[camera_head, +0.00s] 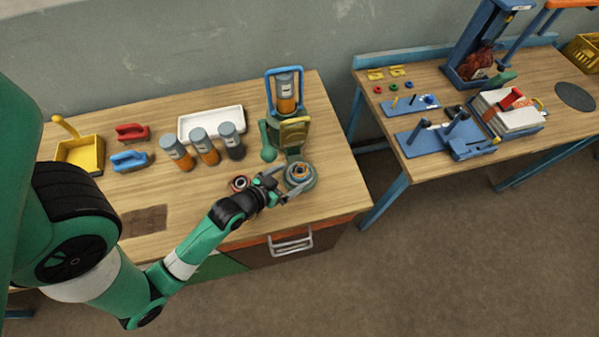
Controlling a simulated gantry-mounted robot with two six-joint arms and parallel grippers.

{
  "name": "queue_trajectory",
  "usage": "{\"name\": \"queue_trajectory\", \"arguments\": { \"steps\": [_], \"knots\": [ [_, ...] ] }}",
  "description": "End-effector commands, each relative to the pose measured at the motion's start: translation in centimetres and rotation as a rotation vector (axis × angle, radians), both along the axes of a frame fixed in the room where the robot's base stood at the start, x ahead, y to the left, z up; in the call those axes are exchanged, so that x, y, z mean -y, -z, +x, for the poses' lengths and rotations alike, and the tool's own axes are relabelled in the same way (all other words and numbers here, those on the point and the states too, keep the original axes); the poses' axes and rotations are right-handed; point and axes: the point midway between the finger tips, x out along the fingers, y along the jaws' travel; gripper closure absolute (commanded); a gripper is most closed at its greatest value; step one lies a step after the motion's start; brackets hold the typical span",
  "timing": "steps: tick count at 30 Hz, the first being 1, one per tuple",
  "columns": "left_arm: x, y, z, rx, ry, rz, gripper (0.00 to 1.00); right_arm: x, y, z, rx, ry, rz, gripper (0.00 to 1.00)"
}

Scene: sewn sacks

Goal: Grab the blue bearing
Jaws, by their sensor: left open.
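My left gripper (284,186) is over the front right part of the left workbench, with its two fingers apart. Just beyond its fingertips is a round, ring-shaped piece (300,174), grey-blue to green at the rim with orange in the middle. I cannot tell whether the fingers touch it, or whether it is the blue bearing. On the right bench, a small blue ring (409,84) lies beside a green and a red one. My right gripper is not in view.
A green stand (290,137) with a blue frame and a canister rises behind the gripper. Several canisters (205,147), a white tray (211,123), blue (130,161) and red (132,132) brushes and a yellow dustpan (80,154) stand farther left. A floor gap separates the benches.

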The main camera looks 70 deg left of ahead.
Motion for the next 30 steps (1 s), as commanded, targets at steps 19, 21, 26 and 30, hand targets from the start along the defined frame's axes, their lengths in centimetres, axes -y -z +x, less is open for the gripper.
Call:
{"name": "queue_trajectory", "arguments": {
  "steps": [19, 21, 26, 30],
  "knots": [
    [-1.6, 1.7, 2.7, 0.001, 0.0, -0.001, 0.34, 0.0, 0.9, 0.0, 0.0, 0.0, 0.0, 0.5],
    [-1.6, 1.7, 2.7, 0.001, 0.0, -0.001, 0.47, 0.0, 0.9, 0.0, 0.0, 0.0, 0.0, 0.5],
    [-1.6, 1.7, 2.6, 0.001, 0.0, -0.001, 0.76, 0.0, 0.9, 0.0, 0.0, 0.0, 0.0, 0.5],
    [-1.6, 1.7, 2.6, 0.001, 0.0, -0.001, 1.0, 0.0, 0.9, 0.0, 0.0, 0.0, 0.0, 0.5]
  ]
}}
